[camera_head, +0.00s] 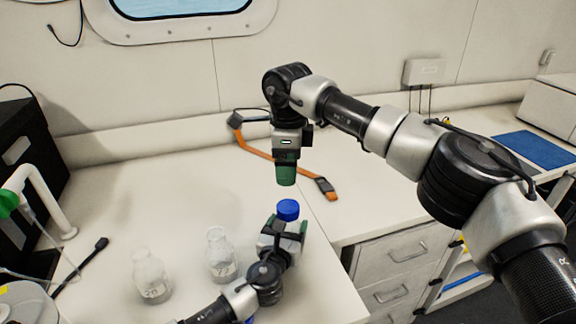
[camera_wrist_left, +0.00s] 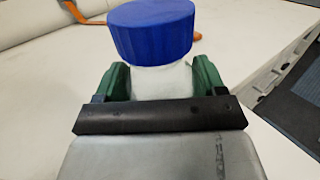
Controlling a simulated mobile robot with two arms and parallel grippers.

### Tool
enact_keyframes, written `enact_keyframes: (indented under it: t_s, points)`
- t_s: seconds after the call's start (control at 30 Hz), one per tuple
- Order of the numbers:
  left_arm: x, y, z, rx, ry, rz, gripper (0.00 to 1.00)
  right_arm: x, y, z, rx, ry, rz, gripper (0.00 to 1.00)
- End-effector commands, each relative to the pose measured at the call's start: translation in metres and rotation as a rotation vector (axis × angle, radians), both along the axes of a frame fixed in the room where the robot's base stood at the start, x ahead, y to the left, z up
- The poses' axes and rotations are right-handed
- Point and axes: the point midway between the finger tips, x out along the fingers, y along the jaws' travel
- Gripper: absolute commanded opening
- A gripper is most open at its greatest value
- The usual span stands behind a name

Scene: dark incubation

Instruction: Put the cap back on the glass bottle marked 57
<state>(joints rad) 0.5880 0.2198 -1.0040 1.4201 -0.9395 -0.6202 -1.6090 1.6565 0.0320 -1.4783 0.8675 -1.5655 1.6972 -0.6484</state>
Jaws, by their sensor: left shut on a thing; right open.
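My left gripper (camera_head: 286,226) is shut on a clear glass bottle (camera_wrist_left: 165,83), with one green finger on each side below the neck. A blue cap (camera_head: 288,209) sits on top of this bottle; it fills the top of the left wrist view (camera_wrist_left: 151,32). I cannot tell how tightly it is seated. The held bottle's number is hidden. My right gripper (camera_head: 286,178) is open, points down and is just above the blue cap, apart from it.
An orange strap-like tool (camera_head: 262,154) lies behind the grippers. A black box (camera_head: 30,150) and white stand with tubing (camera_head: 52,205) are at left. A drawer unit (camera_head: 405,250) is at right. The table between the bottles and back wall is mostly clear.

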Motion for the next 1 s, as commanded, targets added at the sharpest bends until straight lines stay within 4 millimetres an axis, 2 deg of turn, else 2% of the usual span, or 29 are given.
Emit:
enact_keyframes:
  t_s: [0.03, 0.2, 0.43, 0.57, 0.67, 1.0]
  points:
    - [0.0, 0.0, 0.0, 0.001, 0.0, 0.0, 0.73, 0.0, 0.0, 0.0, 0.0, 0.0, 0.0, 0.86]
    - [0.0, 0.0, 0.0, 0.0, 0.0, 0.0, 1.0, 0.0, 0.0, 0.0, 0.0, 0.0, 0.0, 0.86]
    - [0.0, 0.0, 0.0, 0.0, 0.0, 0.0, 1.0, 0.0, 0.0, 0.0, 0.0, 0.0, 0.0, 0.86]
    - [-0.007, 0.002, 0.0, -0.001, 0.0, 0.0, 1.0, 0.0, 0.0, 0.0, 0.0, 0.0, 0.0, 0.86]
    - [-0.02, 0.006, -0.001, 0.0, 0.002, -0.001, 1.0, 0.0, 0.0, 0.0, 0.0, 0.0, 0.0, 0.86]
    - [-0.08, 0.023, -0.002, 0.0, 0.002, -0.002, 1.0, 0.0, 0.0, -0.003, 0.0, 0.0, 0.0, 0.86]
